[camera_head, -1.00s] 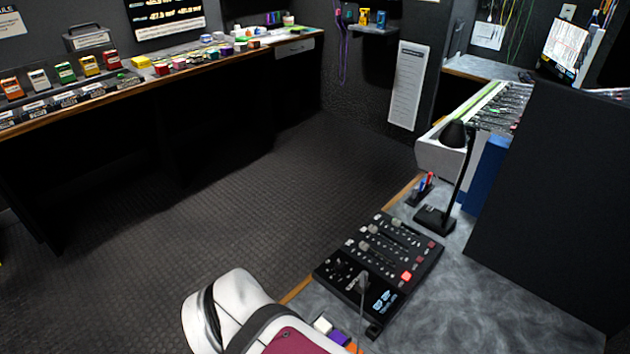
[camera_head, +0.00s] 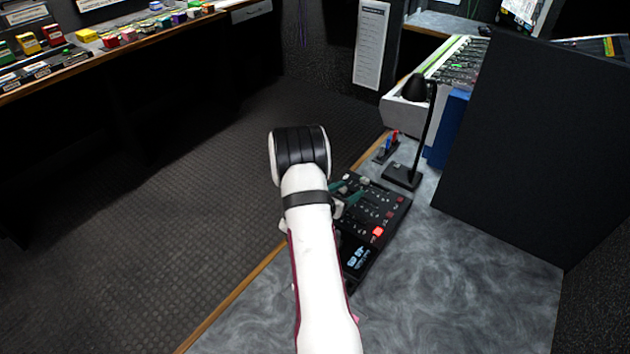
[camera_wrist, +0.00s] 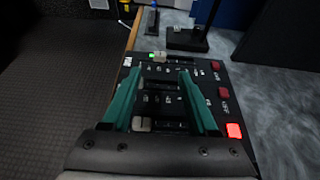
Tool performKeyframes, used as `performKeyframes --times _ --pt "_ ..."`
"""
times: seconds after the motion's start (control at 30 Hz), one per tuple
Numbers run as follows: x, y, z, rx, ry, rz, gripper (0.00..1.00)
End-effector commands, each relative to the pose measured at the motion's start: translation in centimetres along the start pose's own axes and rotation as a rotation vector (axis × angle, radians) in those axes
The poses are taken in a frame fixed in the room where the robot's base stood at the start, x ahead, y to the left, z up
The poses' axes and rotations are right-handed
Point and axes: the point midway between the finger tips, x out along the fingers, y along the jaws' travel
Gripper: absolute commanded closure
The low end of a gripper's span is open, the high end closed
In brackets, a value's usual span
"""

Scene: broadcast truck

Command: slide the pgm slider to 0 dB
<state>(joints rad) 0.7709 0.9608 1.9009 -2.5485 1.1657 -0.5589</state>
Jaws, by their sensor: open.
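The black slider panel (camera_head: 384,212) lies on the grey desk, partly hidden by my arm in the head view. My gripper (camera_wrist: 159,72), with teal fingers, is open over the panel (camera_wrist: 172,82). In the wrist view a pale slider knob (camera_wrist: 142,124) shows between the fingers, near the left one. Another pale knob (camera_wrist: 160,57) is just beyond the fingertips, beside a green light. I cannot tell whether the fingers touch any knob. The labels are too small to read, so I cannot tell which slider is pgm. In the head view the teal fingers (camera_head: 349,192) show only partly.
A black desk lamp (camera_head: 403,176) and a pen holder (camera_head: 385,152) stand beyond the panel. A lit red button (camera_head: 378,231) is on its right side. A dark partition (camera_head: 530,150) stands to the right. The desk (camera_head: 470,270) in front is clear.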

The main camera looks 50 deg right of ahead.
Motion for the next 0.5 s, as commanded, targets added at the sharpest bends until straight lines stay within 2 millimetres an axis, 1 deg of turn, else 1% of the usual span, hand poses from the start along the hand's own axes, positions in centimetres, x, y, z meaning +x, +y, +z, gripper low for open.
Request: performKeyframes --times 0.03,0.2,0.33,0.5 --pt "1.4 -0.2 -0.1 0.001 0.001 -0.004 0.4" --pt "5.5 -0.1 -0.1 0.002 0.0 -0.003 0.4" --pt "7.5 0.0 0.0 0.002 0.0 -0.001 0.4" --pt "8.7 0.0 0.0 0.002 0.0 -0.001 0.4"
